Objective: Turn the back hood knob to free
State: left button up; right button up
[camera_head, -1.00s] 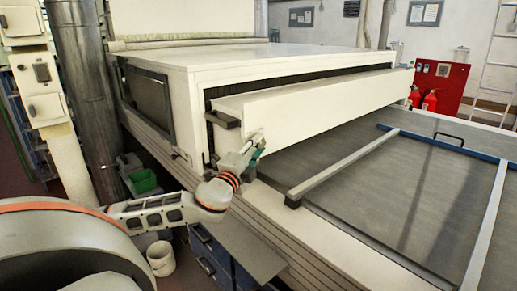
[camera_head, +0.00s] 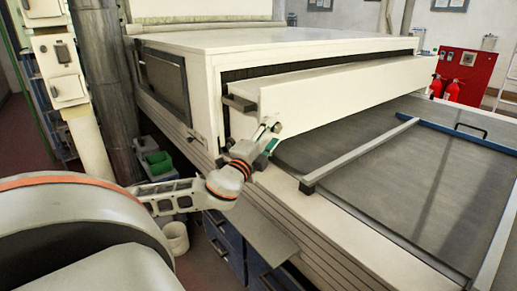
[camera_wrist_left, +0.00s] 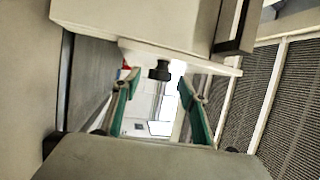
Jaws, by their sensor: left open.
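The white hood (camera_head: 345,98) hangs at an angle across the mouth of the curing tunnel. A black knob (camera_wrist_left: 160,70) on a pale part of the hood shows in the left wrist view. My left gripper (camera_head: 268,136) is at the near left end of the hood in the head view. Its green-padded fingers (camera_wrist_left: 157,82) are open in the wrist view, and the knob appears between their tips. I cannot tell whether either finger touches it. In the head view the knob is too small and covered to make out surely. My right gripper is not in view.
A dark handle (camera_head: 239,103) sticks out from the tunnel's front beside the hood. The conveyor bed (camera_head: 375,185) has a pale bar (camera_head: 360,155) across it. Red fire extinguishers (camera_head: 453,90) stand far right. Green and white bins (camera_head: 158,162) sit below at left.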

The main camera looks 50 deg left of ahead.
pick_arm(q)
jog(key=v, duration=1)
jog(key=shift+s, duration=0.1)
dwell(0.3)
